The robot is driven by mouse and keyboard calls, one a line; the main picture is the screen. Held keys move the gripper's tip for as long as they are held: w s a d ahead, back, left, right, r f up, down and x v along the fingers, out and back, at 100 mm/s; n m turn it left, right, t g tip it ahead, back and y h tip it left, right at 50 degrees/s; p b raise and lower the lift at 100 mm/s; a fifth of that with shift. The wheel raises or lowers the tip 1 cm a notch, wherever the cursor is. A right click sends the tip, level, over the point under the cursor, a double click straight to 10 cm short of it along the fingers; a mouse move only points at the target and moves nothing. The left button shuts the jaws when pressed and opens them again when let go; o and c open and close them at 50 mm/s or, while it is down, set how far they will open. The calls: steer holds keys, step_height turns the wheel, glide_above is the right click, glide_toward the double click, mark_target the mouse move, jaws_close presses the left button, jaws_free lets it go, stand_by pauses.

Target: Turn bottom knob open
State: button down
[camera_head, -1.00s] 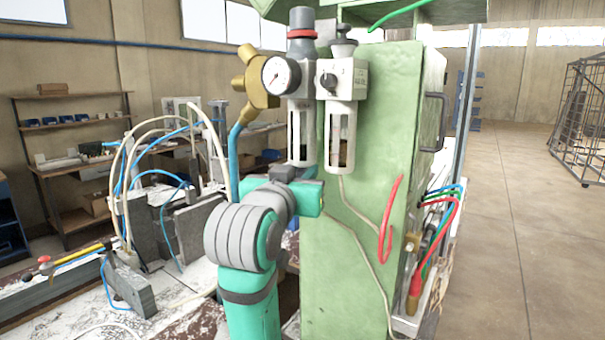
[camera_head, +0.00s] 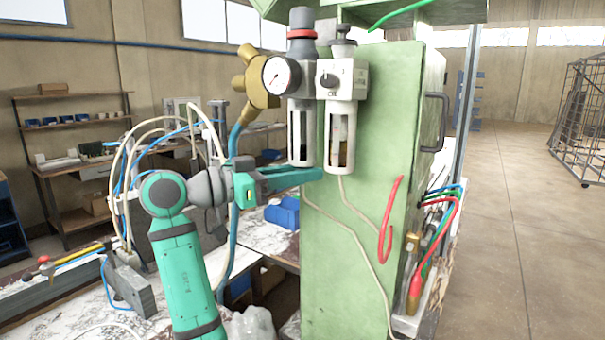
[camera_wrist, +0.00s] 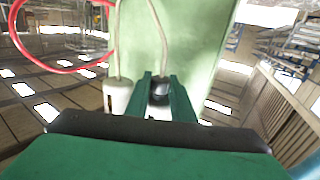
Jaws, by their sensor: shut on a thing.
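The two air units hang side by side on the green cabinet: the left bowl (camera_head: 301,140) with a pressure gauge (camera_head: 281,77), and the right bowl (camera_head: 340,142) with a small black knob (camera_head: 329,80) on its head. My gripper (camera_head: 310,176) reaches in from the left, just under the left bowl. In the wrist view, which looks upside down, the green fingers (camera_wrist: 163,80) are shut on a dark bottom knob (camera_wrist: 160,92) between them. In the head view this knob is hidden by the fingers. The other bowl (camera_wrist: 118,95) stands beside the fingers, apart from them.
The green cabinet (camera_head: 350,240) stands directly behind the bowls. Thin pale tubes (camera_head: 352,205) run down from them. A red hose (camera_head: 390,225) loops to the right. A brass fitting (camera_head: 257,80) with a blue hose (camera_head: 232,150) is left of the gauge. A cluttered bench (camera_head: 125,315) lies at left.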

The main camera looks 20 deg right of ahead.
steer(key=shift+m+g, duration=0.4)
steer(key=shift+g, duration=0.2)
steer(key=c, duration=1.5)
jaws_free()
steer(key=shift+c, duration=0.2)
steer(key=a, duration=1)
steer(key=shift+s+a, duration=0.35)
steer(key=shift+s, duration=0.1)
